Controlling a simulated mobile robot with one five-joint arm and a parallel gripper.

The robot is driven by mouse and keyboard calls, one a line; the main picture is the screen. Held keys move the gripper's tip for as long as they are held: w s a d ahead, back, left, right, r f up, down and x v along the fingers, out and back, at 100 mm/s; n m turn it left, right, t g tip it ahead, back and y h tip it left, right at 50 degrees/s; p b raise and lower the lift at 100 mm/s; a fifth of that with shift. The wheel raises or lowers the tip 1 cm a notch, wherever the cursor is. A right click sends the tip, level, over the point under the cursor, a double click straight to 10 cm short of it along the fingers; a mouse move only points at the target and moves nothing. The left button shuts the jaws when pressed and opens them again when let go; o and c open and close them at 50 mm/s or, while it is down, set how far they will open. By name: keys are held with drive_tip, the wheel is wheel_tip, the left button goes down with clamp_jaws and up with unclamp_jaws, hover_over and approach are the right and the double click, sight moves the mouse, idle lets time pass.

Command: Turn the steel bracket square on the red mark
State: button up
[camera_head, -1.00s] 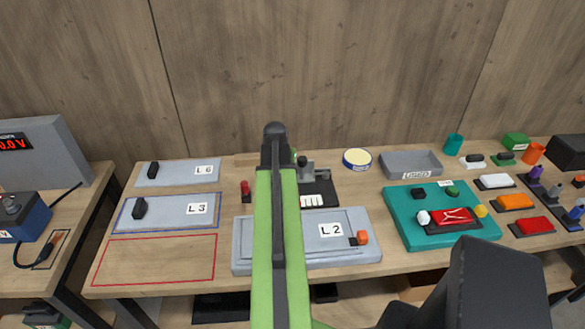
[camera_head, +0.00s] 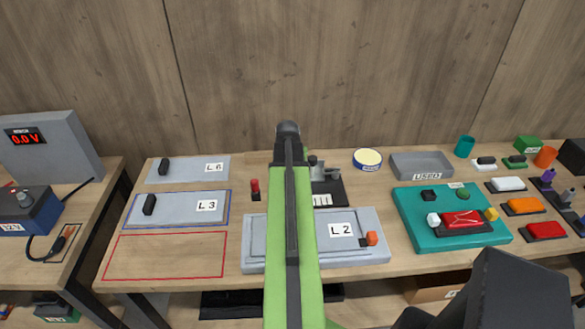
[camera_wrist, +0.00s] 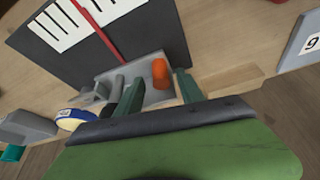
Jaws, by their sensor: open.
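The grey steel bracket (camera_wrist: 112,84) shows in the wrist view at the lower edge of a black board. Part of it lies between my gripper's fingers and part is hidden by the left finger. The red mark (camera_wrist: 97,32) is a thin line on the board that runs up to the bracket. I cannot tell whether the bracket is square to it. My gripper (camera_wrist: 155,82) is open, its two green fingers on either side of an orange-red rounded piece (camera_wrist: 160,73). I cannot tell whether they touch anything. In the head view, grey metal parts (camera_head: 322,172) show partly behind my arm.
The black board (camera_wrist: 140,35) carries white strips. Grey panel L2 (camera_head: 375,256) lies in front, panel L3 (camera_head: 180,208) to the left. A red-topped post (camera_head: 255,188) stands left of my arm. A grey tray (camera_head: 420,165) and teal tray (camera_head: 405,213) are right. The red-outlined area (camera_head: 165,257) is bare.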

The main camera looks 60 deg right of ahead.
drive_tip(key=p+v, duration=1.5)
drive_tip(key=v, duration=0.2)
drive_tip(key=shift+s+d, duration=0.1)
drive_tip(key=shift+d, duration=0.05)
